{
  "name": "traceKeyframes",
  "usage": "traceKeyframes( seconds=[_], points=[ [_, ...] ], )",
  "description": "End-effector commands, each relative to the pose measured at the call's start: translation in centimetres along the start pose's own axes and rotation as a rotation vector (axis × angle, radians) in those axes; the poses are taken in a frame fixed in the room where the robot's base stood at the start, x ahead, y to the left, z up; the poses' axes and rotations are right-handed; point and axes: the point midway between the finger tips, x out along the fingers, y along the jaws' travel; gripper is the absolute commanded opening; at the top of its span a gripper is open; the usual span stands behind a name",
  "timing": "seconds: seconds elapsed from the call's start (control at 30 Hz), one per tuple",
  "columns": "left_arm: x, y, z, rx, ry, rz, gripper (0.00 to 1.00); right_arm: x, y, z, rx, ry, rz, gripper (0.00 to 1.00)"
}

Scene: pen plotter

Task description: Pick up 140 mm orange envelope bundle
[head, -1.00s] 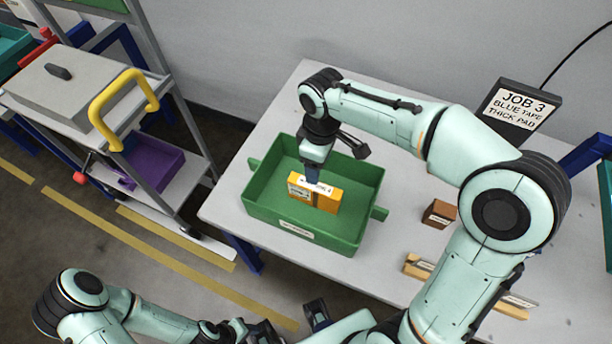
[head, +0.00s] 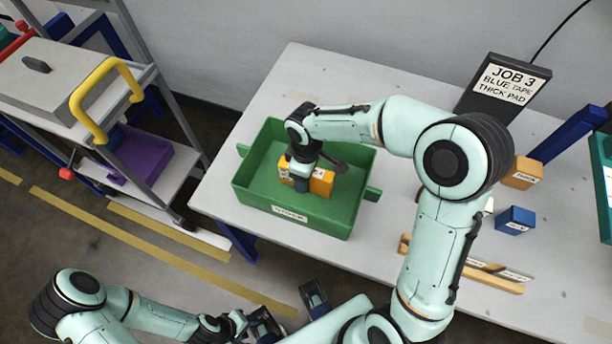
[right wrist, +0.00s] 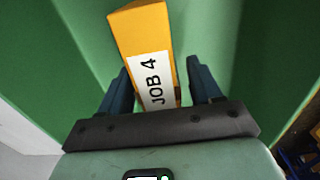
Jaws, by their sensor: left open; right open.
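The orange envelope bundle (head: 320,182) stands inside the green bin (head: 262,157), partly hidden by my right wrist. In the right wrist view the bundle (right wrist: 146,38) bears a white "JOB 4" label. My right gripper (head: 300,187) is down in the bin at the bundle. In the right wrist view its two blue fingers (right wrist: 158,80) stand on either side of the bundle, open, with a visible gap at the right finger. My left gripper (head: 290,308) is open and empty in front of the table, low in the head view.
A sign (head: 505,82) reads "JOB 3 BLUE TAPE THICK PAD". A blue block (head: 515,220), an orange block (head: 522,172) and a wooden rack (head: 490,280) are on the table's right. A cart with a purple tray (head: 140,160) stands left.

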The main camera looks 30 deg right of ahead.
Motion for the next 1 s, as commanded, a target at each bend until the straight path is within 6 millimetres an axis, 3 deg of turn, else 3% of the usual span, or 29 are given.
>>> traceKeyframes(
  seconds=[0.2,0.4,0.77,1.0],
  points=[
    [0.0,0.0,0.0,0.0,0.0,0.0,0.45,0.0,0.0,0.0,0.001,0.0,0.001,0.64],
    [0.0,0.0,0.0,0.0,0.0,0.0,0.45,0.0,0.0,0.0,0.0,0.001,0.001,0.04],
    [-0.1,0.0,0.0,0.0,0.0,0.0,0.45,-0.4,0.1,0.0,0.0,0.002,0.002,0.04],
    [-0.5,0.2,-0.1,0.001,0.002,0.001,0.45,-3.5,0.1,-0.1,0.002,0.006,0.004,0.04]
  ],
)
